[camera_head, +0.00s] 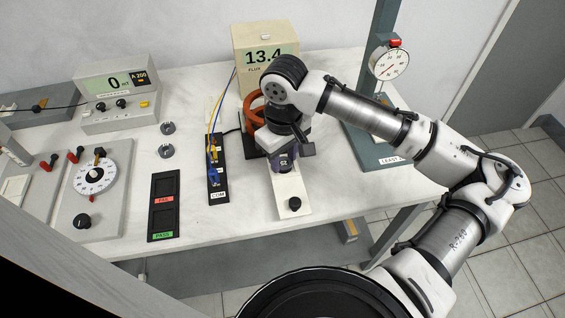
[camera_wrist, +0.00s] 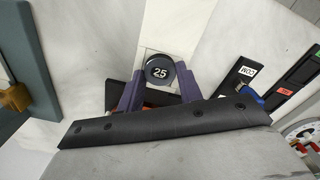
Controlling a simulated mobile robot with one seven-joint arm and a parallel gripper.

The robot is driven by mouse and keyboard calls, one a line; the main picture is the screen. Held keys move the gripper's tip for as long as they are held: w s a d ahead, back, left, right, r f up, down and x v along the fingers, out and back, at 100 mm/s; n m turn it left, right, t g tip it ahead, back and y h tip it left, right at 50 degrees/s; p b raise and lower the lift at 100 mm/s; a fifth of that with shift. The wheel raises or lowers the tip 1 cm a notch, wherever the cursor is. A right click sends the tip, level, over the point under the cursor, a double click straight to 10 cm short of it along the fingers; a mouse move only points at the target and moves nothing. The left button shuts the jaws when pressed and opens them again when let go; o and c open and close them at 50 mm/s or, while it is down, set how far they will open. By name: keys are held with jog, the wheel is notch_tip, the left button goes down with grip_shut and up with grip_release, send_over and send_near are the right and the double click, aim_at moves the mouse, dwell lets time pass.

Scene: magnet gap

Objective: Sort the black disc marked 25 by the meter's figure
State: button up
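The black disc marked 25 (camera_wrist: 160,71) shows its face between my gripper's two purple fingers. My gripper (camera_wrist: 160,85) appears shut on it, with a fingertip close against each side. In the head view my gripper (camera_head: 284,160) is low over the white slide (camera_head: 292,188), in front of the orange coil (camera_head: 254,110). I cannot tell whether the disc rests on the slide or is lifted. The flux meter (camera_head: 265,58) reads 13.4, and another meter (camera_head: 115,83) reads 0 mT. A black tray (camera_head: 150,208) has an upper pocket labelled FAIL and a lower one labelled PASS.
A black terminal strip labelled COM (camera_head: 217,180), with yellow and blue leads, stands between tray and slide. Two small grey rings (camera_head: 167,128) lie behind the tray. A green stand with a dial gauge (camera_head: 390,62) is at right. A dial box (camera_head: 95,175) is at left.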

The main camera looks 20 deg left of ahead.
jog(key=c, duration=0.4)
notch_tip(320, 180, up, 4)
jog(key=p, duration=0.4)
